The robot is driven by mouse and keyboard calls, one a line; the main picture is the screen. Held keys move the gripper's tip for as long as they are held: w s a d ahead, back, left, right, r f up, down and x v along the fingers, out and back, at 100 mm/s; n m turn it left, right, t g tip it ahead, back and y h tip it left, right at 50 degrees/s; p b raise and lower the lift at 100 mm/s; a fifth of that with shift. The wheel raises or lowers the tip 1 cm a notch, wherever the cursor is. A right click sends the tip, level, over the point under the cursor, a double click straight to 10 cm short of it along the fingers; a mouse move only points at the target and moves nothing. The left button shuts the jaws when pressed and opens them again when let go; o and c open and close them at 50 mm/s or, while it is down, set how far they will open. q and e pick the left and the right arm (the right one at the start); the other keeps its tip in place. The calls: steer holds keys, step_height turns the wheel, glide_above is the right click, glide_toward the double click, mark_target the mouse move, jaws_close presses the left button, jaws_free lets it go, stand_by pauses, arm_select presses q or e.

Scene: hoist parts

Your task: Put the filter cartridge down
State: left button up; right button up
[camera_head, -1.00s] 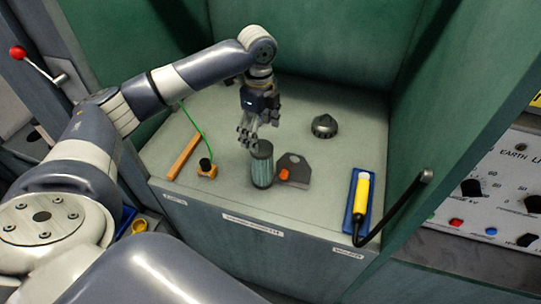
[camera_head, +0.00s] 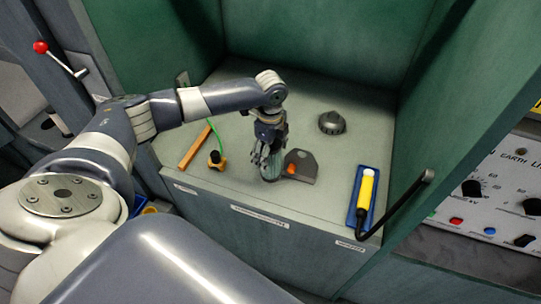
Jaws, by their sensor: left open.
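The filter cartridge (camera_head: 271,174) is a greenish ribbed cylinder. It stands upright on the grey worktop, near the front edge at the middle. My left gripper (camera_head: 266,160) is over it from above, with its fingers open around or just in front of the upper part of the cartridge. The fingers and wrist hide much of the cartridge's top, and I cannot tell whether they touch it. My right gripper is not in view.
A dark plate with an orange knob (camera_head: 301,166) lies close to the cartridge's right. A dark domed part (camera_head: 331,123) is behind. A yellow-handled tool (camera_head: 366,190) lies on a blue tray at right. A wooden bar (camera_head: 194,148) and small orange-and-black part (camera_head: 217,160) are left.

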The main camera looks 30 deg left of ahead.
arm_select(q)
steer(key=shift+c, duration=0.3)
steer(key=c, duration=1.4)
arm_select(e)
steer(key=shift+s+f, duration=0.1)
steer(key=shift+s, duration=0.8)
arm_select(q)
steer(key=shift+r, duration=0.1)
